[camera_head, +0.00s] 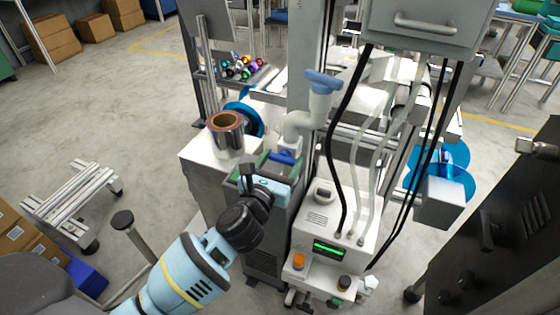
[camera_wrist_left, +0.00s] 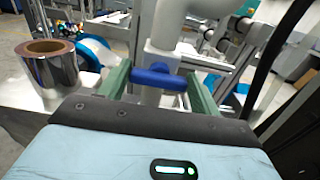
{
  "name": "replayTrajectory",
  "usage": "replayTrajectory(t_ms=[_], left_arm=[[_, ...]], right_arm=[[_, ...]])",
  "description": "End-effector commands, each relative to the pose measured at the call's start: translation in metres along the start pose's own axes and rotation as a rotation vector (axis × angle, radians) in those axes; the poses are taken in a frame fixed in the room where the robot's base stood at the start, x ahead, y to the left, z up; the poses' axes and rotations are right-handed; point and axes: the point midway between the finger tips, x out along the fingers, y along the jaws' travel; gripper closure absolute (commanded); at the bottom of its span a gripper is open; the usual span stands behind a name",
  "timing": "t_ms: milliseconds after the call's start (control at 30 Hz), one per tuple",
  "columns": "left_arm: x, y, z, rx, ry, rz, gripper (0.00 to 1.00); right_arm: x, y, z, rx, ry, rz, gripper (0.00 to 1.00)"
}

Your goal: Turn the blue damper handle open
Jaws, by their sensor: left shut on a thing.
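The blue damper handle (camera_head: 286,157) is a short blue bar on the white pipe (camera_head: 299,126), low on its front. In the left wrist view the handle (camera_wrist_left: 158,78) lies crosswise between the green fingers of my left gripper (camera_wrist_left: 160,84), with a finger at each end. In the head view my left gripper (camera_head: 268,163) reaches up to it from the lower left and is shut on it. Part of the handle is hidden by the gripper. My right gripper is not in view.
A foil roll (camera_head: 227,134) stands on a white cabinet (camera_head: 190,154) to the left. A white control unit (camera_head: 333,225) and hanging black hoses (camera_head: 344,130) are close on the right. Open floor lies at the far left.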

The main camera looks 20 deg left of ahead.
Motion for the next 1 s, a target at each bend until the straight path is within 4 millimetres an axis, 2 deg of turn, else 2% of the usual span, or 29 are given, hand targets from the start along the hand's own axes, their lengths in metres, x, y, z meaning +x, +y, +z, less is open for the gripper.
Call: replayTrajectory(t_ms=[367, 600, 1000], left_arm=[[0.0, -0.002, 0.004, 0.196, 0.001, -0.001, 0.59], [0.0, -0.003, 0.004, 0.419, 0.0, -0.002, 0.59], [0.0, -0.005, 0.002, 0.8, 0.0, -0.001, 0.59]], right_arm=[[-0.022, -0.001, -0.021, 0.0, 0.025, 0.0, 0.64], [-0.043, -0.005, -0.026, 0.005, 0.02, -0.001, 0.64], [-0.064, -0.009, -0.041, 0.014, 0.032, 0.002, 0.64]])
